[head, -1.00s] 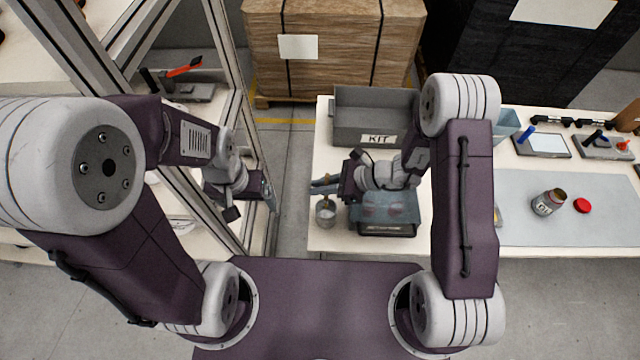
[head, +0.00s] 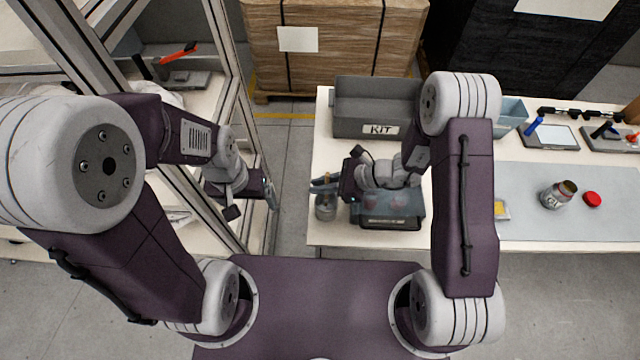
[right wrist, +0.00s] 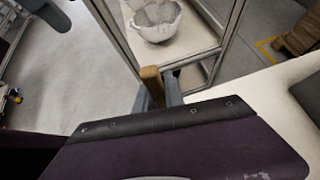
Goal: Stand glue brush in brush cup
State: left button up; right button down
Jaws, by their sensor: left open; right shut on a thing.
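The brush cup (head: 325,209) is a small greyish, see-through cup near the left front corner of the white table. My right gripper (head: 324,185) is directly above the cup in the head view, shut on the glue brush. The brush's wooden handle (right wrist: 152,86) stands up between the fingers in the right wrist view. The brush's lower end is hidden, so I cannot tell whether it is inside the cup. My left gripper (head: 269,190) is open and empty beside the shelf frame, left of the table.
A grey KIT box (head: 362,115) stands behind my right forearm. A dark tray (head: 390,222) sits close right of the cup. A grey mat (head: 600,220) with a jar (head: 559,194) and red lid (head: 592,199) lies to the right. A shelf frame (head: 222,85) stands left.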

notch_tip(320, 180, down, 5)
jog(key=b, duration=0.4)
dwell(0.7)
jog(key=c, duration=1.3)
grip_release()
jog(key=shift+c, duration=0.2)
jog(key=shift+r, duration=0.1)
jog(key=v, duration=0.9)
jog(key=shift+b, duration=0.45)
